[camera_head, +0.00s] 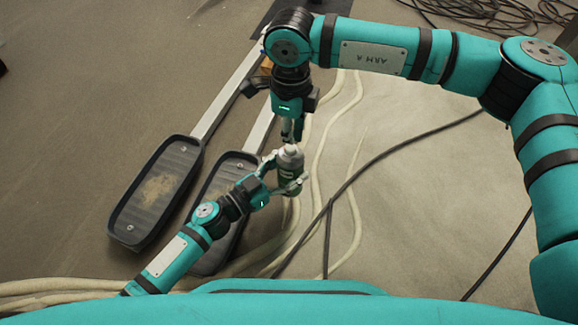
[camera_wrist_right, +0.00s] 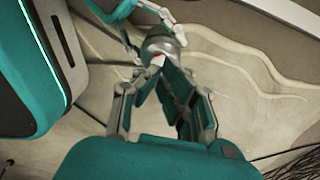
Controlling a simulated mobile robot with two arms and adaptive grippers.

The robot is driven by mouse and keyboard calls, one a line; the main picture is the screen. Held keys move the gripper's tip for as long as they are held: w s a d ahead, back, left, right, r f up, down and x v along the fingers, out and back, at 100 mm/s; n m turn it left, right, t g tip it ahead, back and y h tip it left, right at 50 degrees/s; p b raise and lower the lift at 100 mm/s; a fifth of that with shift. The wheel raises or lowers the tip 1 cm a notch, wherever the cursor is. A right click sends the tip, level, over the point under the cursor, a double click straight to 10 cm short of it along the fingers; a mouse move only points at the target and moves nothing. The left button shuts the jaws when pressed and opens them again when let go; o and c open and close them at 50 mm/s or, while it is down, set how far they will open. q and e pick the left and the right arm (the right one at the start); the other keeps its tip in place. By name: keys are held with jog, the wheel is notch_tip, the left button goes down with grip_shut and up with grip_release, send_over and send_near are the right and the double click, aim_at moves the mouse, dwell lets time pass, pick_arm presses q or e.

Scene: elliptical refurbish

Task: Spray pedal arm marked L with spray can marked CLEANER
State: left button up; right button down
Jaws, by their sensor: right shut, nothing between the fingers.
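The spray can (camera_head: 290,180), dark green with a pale top, is held roughly upright by my left gripper (camera_head: 284,172), whose fingers close around its body. Its label is not readable. My right gripper (camera_head: 292,133) is shut and empty, pointing down just above the can's top; contact is unclear. The wrist view shows the can's top (camera_wrist_right: 160,45) at my right fingertips (camera_wrist_right: 157,68). Two pale pedal arms, left (camera_head: 229,93) and right (camera_head: 258,132), run up from dark footplates. No L mark is readable. My right arm hides their upper ends.
The left footplate (camera_head: 120,228) and right footplate (camera_head: 205,262) have brownish dirt patches; my left arm partly covers the right one. Pale hoses (camera_head: 318,165) and a dark cable (camera_head: 385,152) cross the floor. Coiled cables (camera_head: 480,10) lie at top right.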

jog(key=shift+f, duration=0.1)
jog(key=shift+f, duration=1.35)
jog(key=shift+r, duration=2.55)
notch_tip(320, 180, up, 12)
